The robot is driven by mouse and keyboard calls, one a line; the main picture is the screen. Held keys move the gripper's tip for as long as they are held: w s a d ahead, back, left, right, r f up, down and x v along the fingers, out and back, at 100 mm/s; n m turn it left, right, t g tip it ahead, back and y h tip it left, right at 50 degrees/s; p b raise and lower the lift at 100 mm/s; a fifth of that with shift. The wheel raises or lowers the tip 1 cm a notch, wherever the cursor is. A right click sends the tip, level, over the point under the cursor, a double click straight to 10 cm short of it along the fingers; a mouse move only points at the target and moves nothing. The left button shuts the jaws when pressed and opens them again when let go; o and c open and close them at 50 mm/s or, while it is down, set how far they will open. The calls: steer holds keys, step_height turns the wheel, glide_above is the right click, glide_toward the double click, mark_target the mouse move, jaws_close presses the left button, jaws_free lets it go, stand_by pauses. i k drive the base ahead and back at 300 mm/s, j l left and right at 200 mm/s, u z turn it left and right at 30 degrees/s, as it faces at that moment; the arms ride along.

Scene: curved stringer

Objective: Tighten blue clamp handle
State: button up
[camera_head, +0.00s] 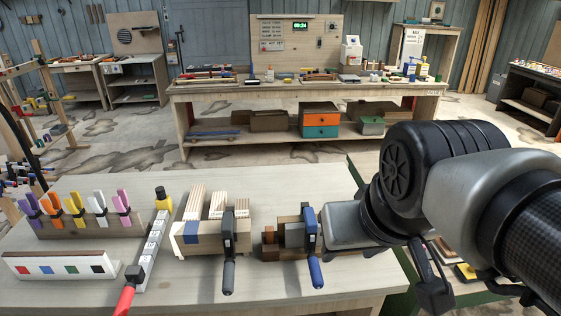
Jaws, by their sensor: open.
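The blue clamp (309,228) stands on the near workbench, right of the middle. Its upright blue bar is against stacked brown wood blocks (284,235), and its blue handle (315,272) points down toward the bench's front edge. My arm comes in from the right. The silver housing of my gripper (340,228) is just right of the blue clamp, close to its bar. My gripper is open. Its fingertips are hard to make out, and I cannot tell whether they touch the clamp. The handle is apart from the housing and fully visible.
A dark-handled clamp (229,245) holds wood strips (205,235) just left of the blue one. A red-handled clamp (128,292), a rack of coloured spring clamps (85,224) and a white colour-marked block (60,268) are further left.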

mark_target(317, 278)
steer(key=l+u, duration=0.45)
steer(key=l+z, duration=0.3)
steer(key=l, duration=0.8)
